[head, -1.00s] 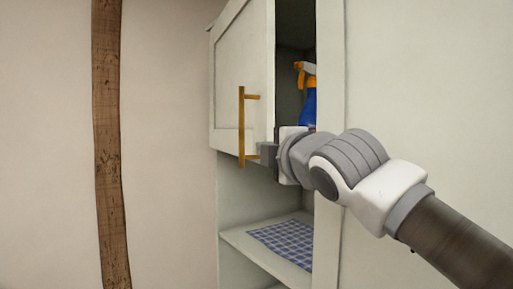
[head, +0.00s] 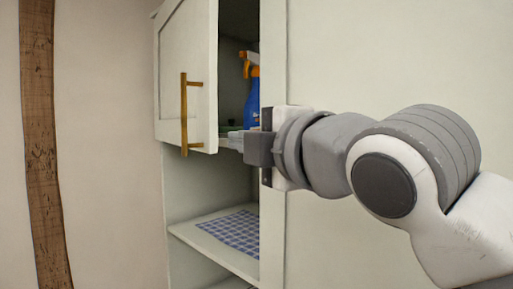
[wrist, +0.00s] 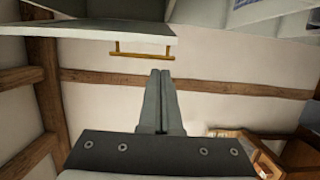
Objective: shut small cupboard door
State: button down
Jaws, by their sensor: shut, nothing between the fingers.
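The small cupboard door (head: 188,65) is pale, with a brass bar handle (head: 184,115), and stands ajar on the upper part of the cupboard. In the wrist view the door (wrist: 75,28) shows at the top with its handle (wrist: 143,52) beyond my fingertips. My gripper (head: 248,149) is right of the door's free edge, in front of the cupboard opening, with a gap between it and the door. In the wrist view my gripper (wrist: 161,75) has its fingers together and empty.
Below is an open shelf (head: 205,250) with a blue checked cloth (head: 232,232). A wooden post (head: 42,150) runs up the wall at left. A pale panel fills the right side.

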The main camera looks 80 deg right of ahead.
jog(key=v, duration=0.4)
jog(key=w+f+m+g+h+b, duration=0.2)
jog(key=w+f+m+g, duration=0.1)
jog(key=w+m+g, duration=2.3)
jog(key=s+d+m+t+p, duration=0.1)
jog(key=s+d+m+t, duration=0.2)
jog(key=s+d+m, duration=0.3)
jog(key=d+m, duration=0.1)
jog(key=d, duration=0.4)
jog(key=shift+s+r+t, duration=0.2)
jog(key=shift+t, duration=0.1)
